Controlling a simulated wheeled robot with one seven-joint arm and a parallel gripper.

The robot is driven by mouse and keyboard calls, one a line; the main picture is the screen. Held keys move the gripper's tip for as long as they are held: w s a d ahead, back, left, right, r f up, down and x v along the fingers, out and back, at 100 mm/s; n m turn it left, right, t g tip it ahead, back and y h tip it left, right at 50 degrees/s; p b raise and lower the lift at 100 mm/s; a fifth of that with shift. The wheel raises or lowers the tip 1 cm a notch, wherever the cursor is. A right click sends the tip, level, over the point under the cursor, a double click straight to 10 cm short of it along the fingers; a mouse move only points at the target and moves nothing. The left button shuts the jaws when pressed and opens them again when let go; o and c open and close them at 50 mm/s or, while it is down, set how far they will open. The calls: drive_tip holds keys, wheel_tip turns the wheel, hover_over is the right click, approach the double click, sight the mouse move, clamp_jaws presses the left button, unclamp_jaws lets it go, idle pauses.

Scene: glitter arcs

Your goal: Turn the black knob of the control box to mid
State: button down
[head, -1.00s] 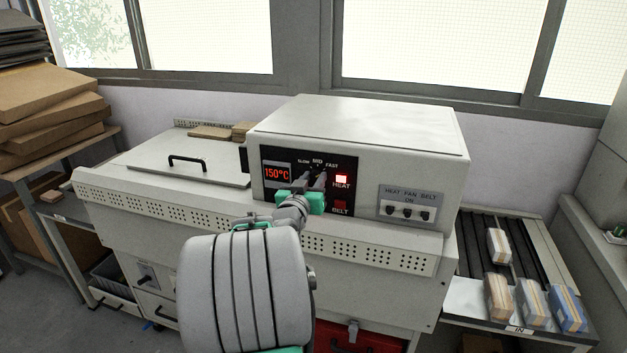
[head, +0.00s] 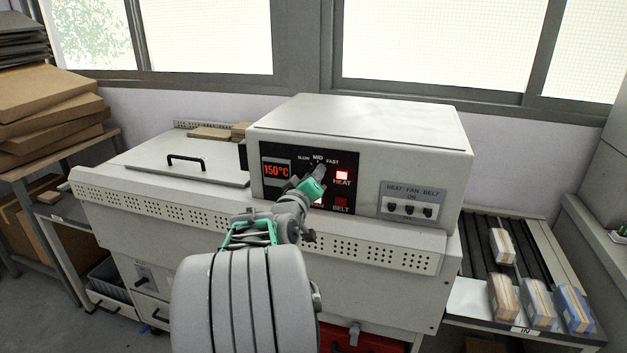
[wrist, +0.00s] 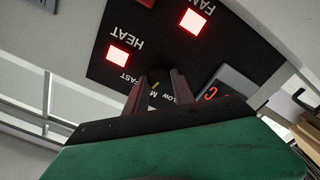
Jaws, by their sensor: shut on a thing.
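The control box (head: 420,145) is a white housing with a black panel bearing SLOW, MID and FAST in an arc. My gripper (head: 321,172) is at this panel, just below the arc, tilted in the picture. In the wrist view, upside down, my two dark fingers (wrist: 158,88) are shut on the black knob (wrist: 159,77), which shows only as a dark shape between the tips. A small yellowish mark shows there near the M of MID. I cannot tell the knob's exact setting. In the head view my gripper covers most of the knob.
The display (head: 277,170) reads 150°C. The HEAT light (head: 342,175) and FAN light (wrist: 194,20) are lit; the BELT button (head: 341,203) is dark red. A switch plate (head: 411,200) is to the right. Wrapped packs (head: 503,246) lie on the conveyor at the right.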

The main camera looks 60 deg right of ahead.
drive_tip(key=shift+n, duration=1.3)
drive_tip(key=c, duration=1.1)
unclamp_jaws()
drive_tip(key=shift+o, duration=0.2)
drive_tip(key=s+a+b, duration=0.1)
drive_tip(key=a+b, duration=0.1)
drive_tip(key=a, duration=0.5)
drive_tip(key=shift+a, duration=0.4)
drive_tip(key=shift+s, duration=0.1)
